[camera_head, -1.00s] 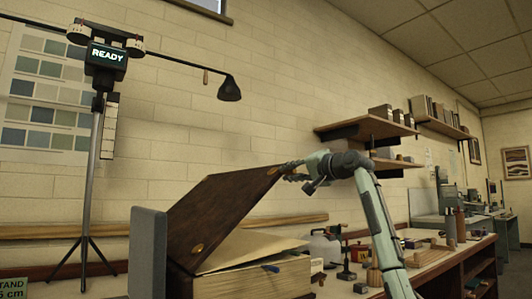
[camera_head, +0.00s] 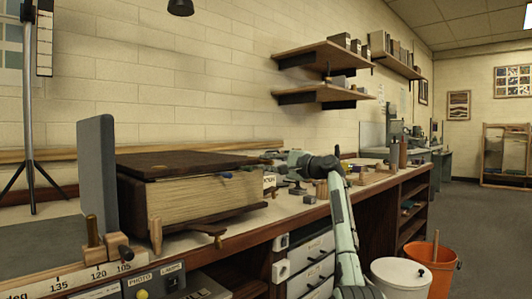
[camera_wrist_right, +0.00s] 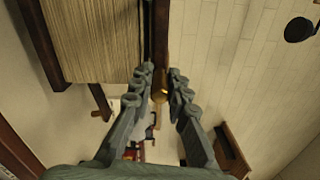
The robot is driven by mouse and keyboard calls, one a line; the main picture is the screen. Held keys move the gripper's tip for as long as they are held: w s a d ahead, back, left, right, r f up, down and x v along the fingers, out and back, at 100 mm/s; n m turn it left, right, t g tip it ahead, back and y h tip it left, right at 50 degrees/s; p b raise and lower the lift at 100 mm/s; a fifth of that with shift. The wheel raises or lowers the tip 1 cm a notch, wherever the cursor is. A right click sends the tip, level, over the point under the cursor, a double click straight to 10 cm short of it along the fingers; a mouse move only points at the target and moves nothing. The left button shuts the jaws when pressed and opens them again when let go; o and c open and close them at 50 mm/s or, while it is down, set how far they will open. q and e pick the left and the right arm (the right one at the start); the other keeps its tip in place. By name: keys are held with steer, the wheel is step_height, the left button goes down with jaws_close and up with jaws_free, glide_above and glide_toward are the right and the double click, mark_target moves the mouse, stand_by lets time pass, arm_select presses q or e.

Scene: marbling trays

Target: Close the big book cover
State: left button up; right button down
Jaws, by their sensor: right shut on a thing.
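The big book lies on the bench with its thick page block (camera_head: 195,202) facing me. Its dark brown cover (camera_head: 185,163) lies almost flat over the pages. The right wrist view shows the page block (camera_wrist_right: 95,40) beside the cover (camera_wrist_right: 161,40), with a narrow dark gap between them. My right gripper (camera_head: 268,160) is at the cover's right edge. In the wrist view its fingers (camera_wrist_right: 160,88) sit on both sides of the cover's edge, at a brass fitting (camera_wrist_right: 159,95). My left gripper is not in view.
A grey upright plate (camera_head: 97,175) stands left of the book. Wooden pegs (camera_head: 155,234) and an angle scale (camera_head: 65,282) are in front. Small tools crowd the bench to the right. Shelves (camera_head: 325,95) hang above; a white bucket (camera_head: 400,278) and orange bucket (camera_head: 432,268) stand on the floor.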

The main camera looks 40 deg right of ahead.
steer(key=shift+f, duration=0.45)
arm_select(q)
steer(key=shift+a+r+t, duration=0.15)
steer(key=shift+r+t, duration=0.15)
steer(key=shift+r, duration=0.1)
arm_select(e)
steer(key=shift+w+a+f, duration=0.1)
steer(key=shift+f, duration=0.15)
steer(key=c, duration=1.5)
jaws_free()
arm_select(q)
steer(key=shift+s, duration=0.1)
arm_select(e)
steer(key=shift+o, duration=0.2)
steer(key=shift+r, duration=0.1)
steer(key=shift+s, duration=0.2)
steer(key=shift+s, duration=0.35)
steer(key=s, duration=1.1)
steer(key=shift+d, duration=0.25)
